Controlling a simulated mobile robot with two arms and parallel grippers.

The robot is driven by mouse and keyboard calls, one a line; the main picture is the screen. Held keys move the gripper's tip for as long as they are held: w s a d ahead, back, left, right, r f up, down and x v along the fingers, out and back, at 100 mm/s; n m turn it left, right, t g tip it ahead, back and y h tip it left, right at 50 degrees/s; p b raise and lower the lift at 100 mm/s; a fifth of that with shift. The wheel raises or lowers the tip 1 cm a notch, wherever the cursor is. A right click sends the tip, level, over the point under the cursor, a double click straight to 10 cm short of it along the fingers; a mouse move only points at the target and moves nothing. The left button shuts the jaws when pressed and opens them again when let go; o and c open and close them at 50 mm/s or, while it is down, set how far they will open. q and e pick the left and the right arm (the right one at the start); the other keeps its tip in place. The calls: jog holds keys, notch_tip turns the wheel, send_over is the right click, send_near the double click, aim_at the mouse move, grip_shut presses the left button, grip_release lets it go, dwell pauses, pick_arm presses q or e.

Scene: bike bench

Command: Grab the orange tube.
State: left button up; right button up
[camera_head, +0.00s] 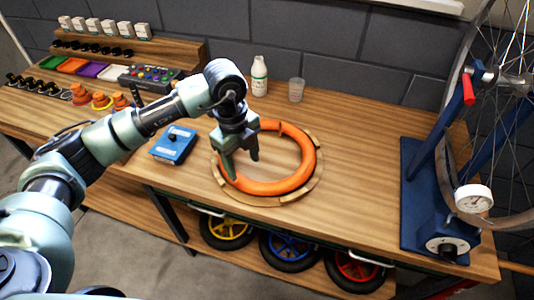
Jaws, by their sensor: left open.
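The orange tube (309,153) is a ring lying on the wooden bench inside a low, round wooden rim (319,183). My left gripper (241,167) points down over the left part of the ring. Its two fingers are apart, and part of the tube behind them is hidden. I cannot tell how far the fingertips are from the tube. My right gripper does not show.
A blue box (173,146) sits left of the ring. A white bottle (259,77) and a clear cup (296,90) stand behind it. A blue wheel stand (425,200) is at the right. Bare bench (365,150) lies between ring and stand.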

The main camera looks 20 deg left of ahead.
pick_arm(q)
jog(key=shift+w+a+r+y, duration=0.1)
jog(key=shift+a+y, duration=0.3)
jog(key=shift+a, duration=0.65)
jog(key=shift+a+f+n, duration=0.2)
jog(key=shift+f+n, duration=0.1)
jog(key=f+p, duration=0.1)
jog(key=f, duration=0.2)
jog(key=f+p, duration=0.1)
jog(key=f, duration=0.2)
jog(key=shift+w+a+f+p, duration=0.15)
jog(key=shift+a+f+p, duration=0.05)
jog(key=shift+p, duration=0.15)
jog(key=shift+f, duration=0.3)
grip_shut()
jog(key=shift+r, duration=0.1)
